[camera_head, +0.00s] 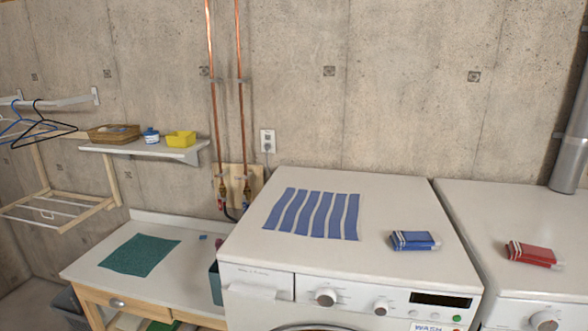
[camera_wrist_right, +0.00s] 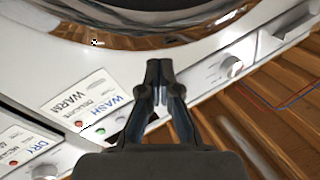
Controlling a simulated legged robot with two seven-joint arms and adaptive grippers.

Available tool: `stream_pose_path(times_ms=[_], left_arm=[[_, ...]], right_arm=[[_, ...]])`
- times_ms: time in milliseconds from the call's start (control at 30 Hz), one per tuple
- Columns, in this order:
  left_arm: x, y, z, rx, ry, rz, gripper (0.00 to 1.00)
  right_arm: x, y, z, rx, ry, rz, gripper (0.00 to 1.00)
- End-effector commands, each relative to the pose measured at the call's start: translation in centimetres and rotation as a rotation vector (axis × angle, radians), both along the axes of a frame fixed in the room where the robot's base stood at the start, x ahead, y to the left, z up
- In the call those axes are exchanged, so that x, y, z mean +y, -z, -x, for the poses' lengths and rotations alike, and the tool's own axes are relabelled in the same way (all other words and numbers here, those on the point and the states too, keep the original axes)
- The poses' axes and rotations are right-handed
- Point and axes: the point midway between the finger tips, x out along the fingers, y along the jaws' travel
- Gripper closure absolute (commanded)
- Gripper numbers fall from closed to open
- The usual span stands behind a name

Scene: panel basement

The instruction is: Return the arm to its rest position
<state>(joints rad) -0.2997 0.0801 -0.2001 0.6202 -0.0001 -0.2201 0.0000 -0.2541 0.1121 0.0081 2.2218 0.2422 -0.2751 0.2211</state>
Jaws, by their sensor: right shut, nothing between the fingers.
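My right gripper (camera_wrist_right: 158,70) shows in the right wrist view, its two dark fingers together with nothing between them. It is in front of the washing machine's control panel, with the WASH and WARM labels (camera_wrist_right: 95,105) to its left and a round knob (camera_wrist_right: 231,67) to its right. I cannot tell whether it touches the machine. Neither of my grippers shows in the head view. The washing machine (camera_head: 390,190) stands in the middle right of the head view, with its top and panel in sight.
A striped blue cloth (camera_head: 313,214) and a folded blue cloth (camera_head: 414,240) lie on the washer. A folded red cloth (camera_head: 532,254) lies on the machine (camera_head: 480,215) at right. A green cloth (camera_head: 139,254) lies on the left bench (camera_head: 90,265). A shelf (camera_head: 150,151) and hangers (camera_head: 40,128) are on the wall.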

Motion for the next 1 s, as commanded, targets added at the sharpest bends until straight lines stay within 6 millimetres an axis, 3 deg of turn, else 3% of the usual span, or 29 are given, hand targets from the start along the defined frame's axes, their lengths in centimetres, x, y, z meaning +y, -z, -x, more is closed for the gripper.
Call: stream_pose_path(times_ms=[33, 100, 200, 300, 500, 667, 1000], left_arm=[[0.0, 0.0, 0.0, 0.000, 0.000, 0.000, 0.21], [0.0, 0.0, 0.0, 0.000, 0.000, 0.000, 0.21], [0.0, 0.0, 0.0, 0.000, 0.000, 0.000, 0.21], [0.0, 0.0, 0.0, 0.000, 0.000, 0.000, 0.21], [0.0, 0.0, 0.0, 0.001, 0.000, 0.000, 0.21], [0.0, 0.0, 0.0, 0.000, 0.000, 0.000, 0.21], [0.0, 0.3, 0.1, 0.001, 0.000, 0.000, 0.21]], right_arm=[[1.0, 3.3, 1.3, 0.148, -0.022, 0.061, 1.00], [2.1, 7.7, 3.8, 0.359, -0.055, 0.151, 1.00], [2.8, 12.5, 7.7, 0.607, -0.094, 0.253, 1.00], [3.0, 15.7, 11.6, 0.798, -0.127, 0.331, 1.00], [2.7, 19.3, 18.8, 1.098, -0.185, 0.441, 1.00], [2.2, 20.7, 24.3, 1.304, -0.228, 0.508, 1.00], [2.5, 32.3, 23.2, 1.366, -0.248, 0.517, 1.00]])
